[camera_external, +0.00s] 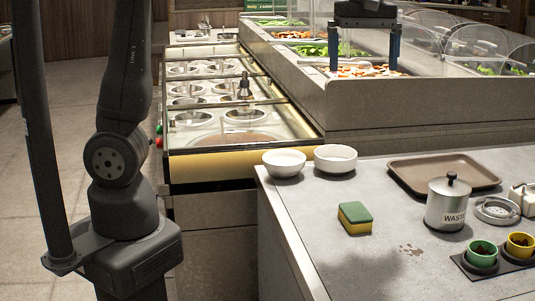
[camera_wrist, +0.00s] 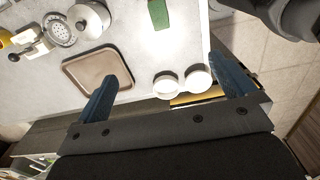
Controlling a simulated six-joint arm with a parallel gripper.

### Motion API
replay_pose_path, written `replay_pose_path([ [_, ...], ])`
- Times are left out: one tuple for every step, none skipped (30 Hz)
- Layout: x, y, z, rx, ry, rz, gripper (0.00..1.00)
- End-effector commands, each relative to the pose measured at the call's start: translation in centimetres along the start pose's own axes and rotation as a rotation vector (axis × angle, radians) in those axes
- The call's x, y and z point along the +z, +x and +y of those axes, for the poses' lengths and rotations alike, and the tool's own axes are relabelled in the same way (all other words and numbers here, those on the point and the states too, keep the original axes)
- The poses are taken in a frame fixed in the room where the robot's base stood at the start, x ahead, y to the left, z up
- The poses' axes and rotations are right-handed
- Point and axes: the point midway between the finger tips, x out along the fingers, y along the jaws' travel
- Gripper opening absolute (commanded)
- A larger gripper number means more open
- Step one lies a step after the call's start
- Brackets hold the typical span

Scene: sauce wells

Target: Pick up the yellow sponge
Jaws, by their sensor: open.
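The yellow sponge (camera_external: 355,218) with a green top lies flat on the grey counter, left of the lidded metal pot. In the wrist view the green top of the sponge (camera_wrist: 159,14) shows at the upper edge, partly cut off by the frame. My gripper (camera_external: 364,50) is high above the counter and farther back, pointing down over the food wells in the picture. Its two blue fingers are wide apart with nothing between them. In the wrist view my gripper (camera_wrist: 168,80) is also open, and the sponge lies beyond its fingertips.
Two white bowls (camera_external: 335,158) stand at the counter's back left corner. A strainer dish (camera_external: 497,210) and green and yellow cups (camera_external: 482,250) stand at right. The counter around the sponge is clear.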

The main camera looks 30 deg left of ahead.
Motion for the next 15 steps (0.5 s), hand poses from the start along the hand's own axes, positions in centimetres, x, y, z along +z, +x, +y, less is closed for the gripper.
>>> replay_pose_path([
  [0.0,0.2,0.0,-0.002,0.017,0.000,1.00],
  [0.0,0.5,0.0,-0.003,0.037,0.000,1.00],
  [0.0,0.8,0.1,-0.003,0.074,0.001,1.00],
  [0.1,1.2,0.1,-0.003,0.110,0.000,1.00],
  [0.1,1.6,0.2,-0.003,0.153,0.000,1.00],
  [0.1,2.4,0.2,-0.004,0.221,0.000,1.00],
  [0.1,2.9,0.3,-0.004,0.280,0.000,1.00],
  [0.1,3.5,0.3,-0.005,0.341,0.000,1.00],
  [0.2,4.3,0.4,-0.004,0.426,0.000,1.00],
  [0.2,5.0,0.4,-0.005,0.490,0.000,1.00],
  [0.2,5.6,0.5,-0.005,0.555,0.000,1.00],
  [0.2,6.4,0.5,-0.005,0.640,-0.001,1.00],
  [0.3,7.1,0.5,-0.005,0.704,-0.001,1.00],
  [0.3,7.7,0.5,-0.006,0.768,-0.001,1.00],
  [0.3,8.5,0.5,-0.005,0.854,-0.001,1.00],
])
